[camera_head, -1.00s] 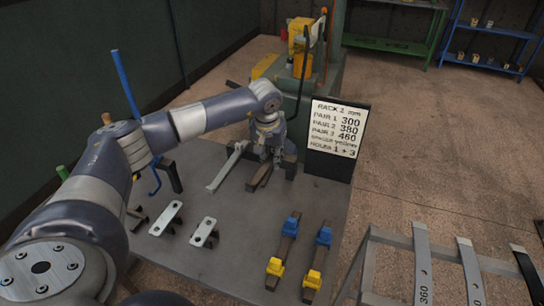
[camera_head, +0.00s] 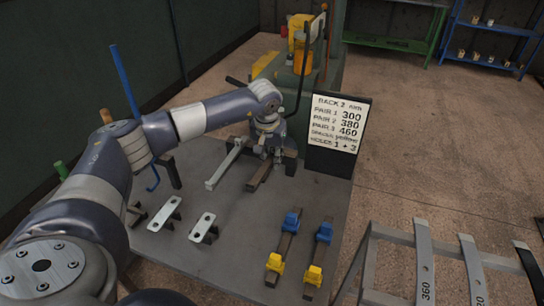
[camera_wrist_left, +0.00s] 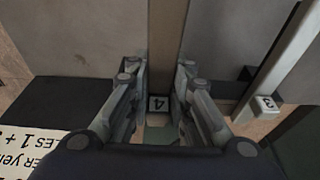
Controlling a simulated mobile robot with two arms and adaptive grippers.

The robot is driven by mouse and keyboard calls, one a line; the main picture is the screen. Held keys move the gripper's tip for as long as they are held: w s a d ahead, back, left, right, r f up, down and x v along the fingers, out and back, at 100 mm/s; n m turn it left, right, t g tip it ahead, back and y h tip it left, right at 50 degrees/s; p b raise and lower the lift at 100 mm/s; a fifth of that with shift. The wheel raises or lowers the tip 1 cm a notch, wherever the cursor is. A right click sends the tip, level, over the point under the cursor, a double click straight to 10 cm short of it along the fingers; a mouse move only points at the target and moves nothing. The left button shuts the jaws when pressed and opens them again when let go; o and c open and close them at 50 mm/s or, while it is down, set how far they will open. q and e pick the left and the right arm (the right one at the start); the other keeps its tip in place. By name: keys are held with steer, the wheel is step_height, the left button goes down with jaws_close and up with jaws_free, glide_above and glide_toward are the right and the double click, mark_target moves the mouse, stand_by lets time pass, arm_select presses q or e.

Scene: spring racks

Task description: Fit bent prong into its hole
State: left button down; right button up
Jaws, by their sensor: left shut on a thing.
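My left gripper (camera_head: 268,150) is low over the far end of the grey bench, shut on a long brown bar (camera_head: 260,176). My right gripper is out of view.
Two pale bent plates (camera_head: 166,214) (camera_head: 204,228) and two dark bars with blue and yellow blocks (camera_head: 283,248) (camera_head: 318,255) are on the bench. A sign board (camera_head: 337,130) stands right of the gripper. A metal rack (camera_head: 368,270) holds numbered strips at the lower right.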

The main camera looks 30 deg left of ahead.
arm_select(q)
steer(key=shift+f, duration=0.3)
steer(key=c, duration=1.4)
jaws_free()
steer(key=shift+o, duration=0.2)
steer(key=shift+s+f, duration=0.1)
steer(key=shift+r, duration=0.3)
steer(key=v, duration=1.1)
steer(key=shift+r, duration=0.35)
